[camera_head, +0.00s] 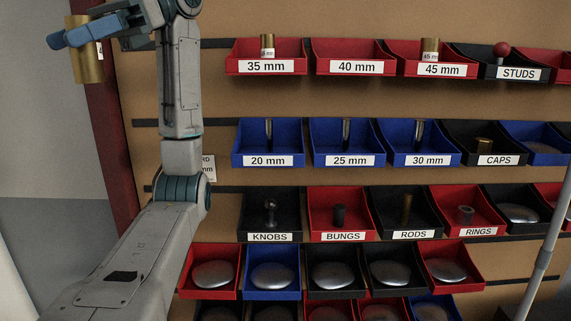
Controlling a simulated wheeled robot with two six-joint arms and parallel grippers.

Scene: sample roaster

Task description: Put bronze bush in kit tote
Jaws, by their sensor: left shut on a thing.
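My left gripper (82,34) is raised at the upper left of the head view, shut on a bronze bush (88,62). The bush is an upright brassy cylinder with a small white label at its right edge, held clear of the rack. My left arm rises from the bottom left and hides part of the rack's left side. The kit tote is not in view. My right gripper is not in view.
The wall rack holds rows of bins. The 35 mm bin (266,67) and 45 mm bin (440,71) each hold a brassy cylinder; the 40 mm bin (357,67) between them looks empty. A dark red post (108,150) stands left of the rack. A grey pole (545,250) crosses the lower right.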

